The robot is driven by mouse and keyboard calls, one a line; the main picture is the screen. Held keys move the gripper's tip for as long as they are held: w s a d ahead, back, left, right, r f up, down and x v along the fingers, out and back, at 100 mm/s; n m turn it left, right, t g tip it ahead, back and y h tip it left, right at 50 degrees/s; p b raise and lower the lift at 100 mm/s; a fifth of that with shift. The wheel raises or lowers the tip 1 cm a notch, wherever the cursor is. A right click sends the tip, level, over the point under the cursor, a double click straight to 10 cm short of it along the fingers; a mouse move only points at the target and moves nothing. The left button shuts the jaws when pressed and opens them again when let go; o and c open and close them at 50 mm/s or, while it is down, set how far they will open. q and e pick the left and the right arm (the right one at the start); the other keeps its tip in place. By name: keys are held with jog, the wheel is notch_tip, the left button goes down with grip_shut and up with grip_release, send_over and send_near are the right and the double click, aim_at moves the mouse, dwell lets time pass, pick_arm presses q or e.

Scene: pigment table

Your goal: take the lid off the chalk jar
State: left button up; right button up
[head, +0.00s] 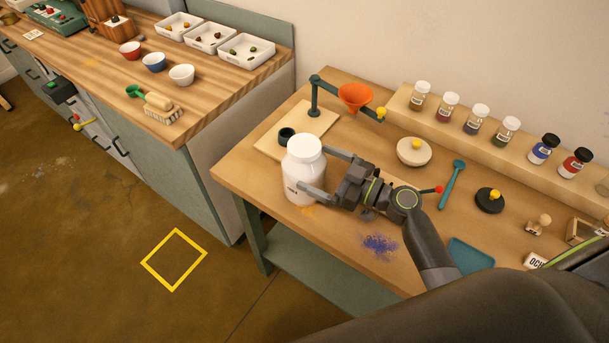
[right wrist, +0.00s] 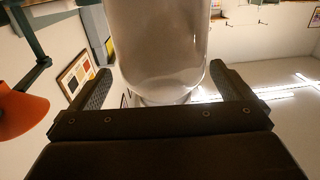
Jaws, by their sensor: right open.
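A white jar (head: 303,176) stands upright near the left end of the pigment table; its small label is too small to read. Its white top (head: 305,146) looks closed. My right gripper (head: 327,172) is open, level with the jar's body, with one finger on the far side and one on the near side. In the right wrist view the jar (right wrist: 160,45) fills the space between the spread fingers (right wrist: 160,92); I cannot tell whether they touch it. My left gripper is not in view.
Blue powder (head: 380,245) is in front.

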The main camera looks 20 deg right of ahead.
aim_at(309, 163)
jog(key=p+x, duration=0.2)
jog(key=x, duration=0.1)
jog(key=shift+a+r, duration=0.15)
jog(key=shift+a, duration=0.05)
jog(key=shift+w+a, duration=0.4)
jog(key=shift+w, duration=0.05)
jog(key=c, duration=1.7)
jog(key=shift+c, duration=0.6)
